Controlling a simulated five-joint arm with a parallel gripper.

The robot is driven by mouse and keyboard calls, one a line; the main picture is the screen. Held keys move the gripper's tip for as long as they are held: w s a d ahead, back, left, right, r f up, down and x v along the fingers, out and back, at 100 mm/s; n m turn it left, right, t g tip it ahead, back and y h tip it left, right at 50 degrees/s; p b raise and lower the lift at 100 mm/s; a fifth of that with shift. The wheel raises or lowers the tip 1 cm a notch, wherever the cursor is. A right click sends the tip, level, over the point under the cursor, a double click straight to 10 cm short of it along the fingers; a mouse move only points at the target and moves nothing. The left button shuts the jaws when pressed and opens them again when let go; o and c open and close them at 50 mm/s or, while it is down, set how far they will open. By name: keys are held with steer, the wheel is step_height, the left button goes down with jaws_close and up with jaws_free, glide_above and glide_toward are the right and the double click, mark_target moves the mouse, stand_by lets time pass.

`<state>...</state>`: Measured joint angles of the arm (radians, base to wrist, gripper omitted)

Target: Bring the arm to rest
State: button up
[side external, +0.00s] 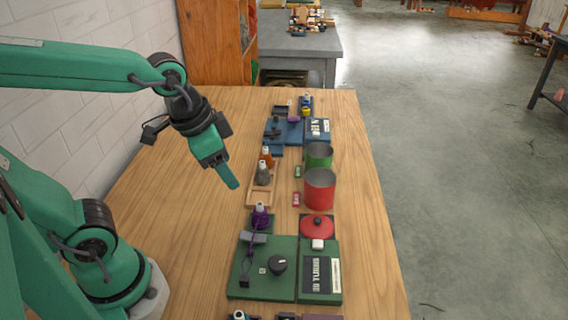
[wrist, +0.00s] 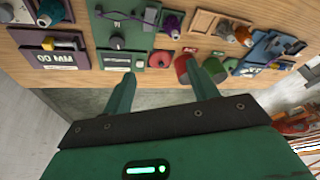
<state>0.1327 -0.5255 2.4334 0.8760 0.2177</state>
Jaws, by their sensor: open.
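My gripper (side external: 232,182) is in the air above the wooden table (side external: 190,255), to the left of the row of objects in the side view. In the wrist view my gripper (wrist: 163,88) shows two green fingers standing well apart, with nothing held between them. The fingers point towards the table edge and the row of objects beyond. In the side view the fingers overlap each other, so the gap does not show there. I cannot tell the exact height above the table.
A red can (side external: 319,188) and a green can (side external: 318,155) stand near the table's right edge. A green board (side external: 262,285) lies in front, a wooden tray (side external: 262,199) mid-row and a blue board (side external: 290,132) behind. A white brick wall (side external: 60,110) borders the left; bare table lies between.

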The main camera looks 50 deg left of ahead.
steer(key=s+a+r+n, duration=0.1)
steer(key=n, duration=0.1)
steer(key=s+a+r+n+t, duration=0.1)
steer(key=s+a+n, duration=0.1)
steer(key=shift+a+r+t+y, duration=0.2)
steer(key=shift+t+y, duration=0.1)
